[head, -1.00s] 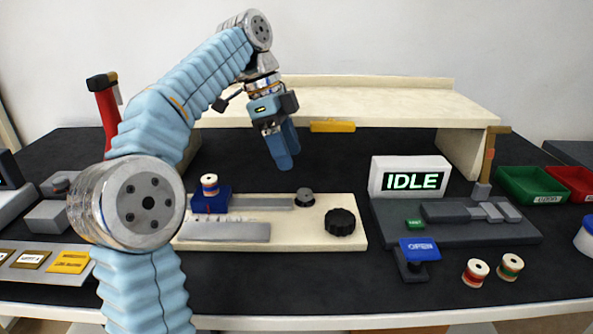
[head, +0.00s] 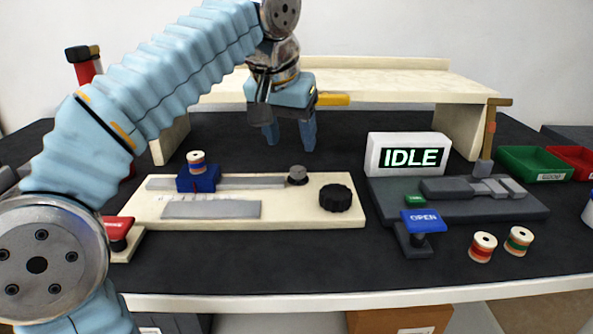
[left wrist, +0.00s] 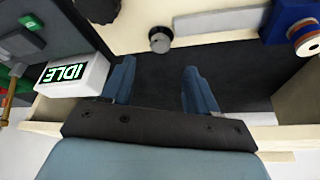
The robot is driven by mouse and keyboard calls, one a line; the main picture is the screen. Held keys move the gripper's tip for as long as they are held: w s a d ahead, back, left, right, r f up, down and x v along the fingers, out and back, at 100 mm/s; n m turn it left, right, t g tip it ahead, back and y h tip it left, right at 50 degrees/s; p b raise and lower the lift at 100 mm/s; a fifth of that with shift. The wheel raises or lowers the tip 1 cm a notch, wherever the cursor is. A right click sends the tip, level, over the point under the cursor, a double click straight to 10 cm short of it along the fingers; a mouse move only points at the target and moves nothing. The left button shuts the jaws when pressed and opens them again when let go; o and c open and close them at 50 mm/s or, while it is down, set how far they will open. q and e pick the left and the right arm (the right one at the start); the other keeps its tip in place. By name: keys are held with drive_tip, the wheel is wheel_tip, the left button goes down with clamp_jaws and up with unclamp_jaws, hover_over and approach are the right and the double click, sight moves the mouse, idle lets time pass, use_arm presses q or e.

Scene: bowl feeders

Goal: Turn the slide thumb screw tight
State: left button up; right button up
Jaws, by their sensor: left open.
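A small grey knurled knob (head: 297,175), which looks like the thumb screw, stands upright at the right end of the slide rail (head: 240,182). A larger black knob (head: 336,198) is in front of it to the right. A blue slide block (head: 197,180) bearing a spool sits on the rail at left. My left gripper (head: 290,143) is open and empty, pointing down above and behind the board, apart from the grey knob. In the left wrist view, the grey knob (left wrist: 160,40) is beyond the open fingers (left wrist: 161,82). My right gripper is not in view.
The cream board (head: 290,218) carries the rail and knobs. An IDLE display (head: 408,155), a blue OPEN lever (head: 422,221) and two spools stand to the right. A red lever (head: 118,226) is at left.

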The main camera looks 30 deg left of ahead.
sight(298, 169)
use_arm(q)
drive_tip(key=b+x, duration=0.1)
drive_tip(key=x, duration=0.6)
drive_tip(key=shift+f+b, duration=0.15)
drive_tip(key=shift+b, duration=0.15)
drive_tip(key=c, duration=1)
drive_tip(key=shift+m+h, duration=0.3)
drive_tip(key=shift+m, duration=0.4)
drive_tip(key=shift+c, duration=0.2)
drive_tip(key=o, duration=1)
drive_tip(key=shift+o, duration=0.2)
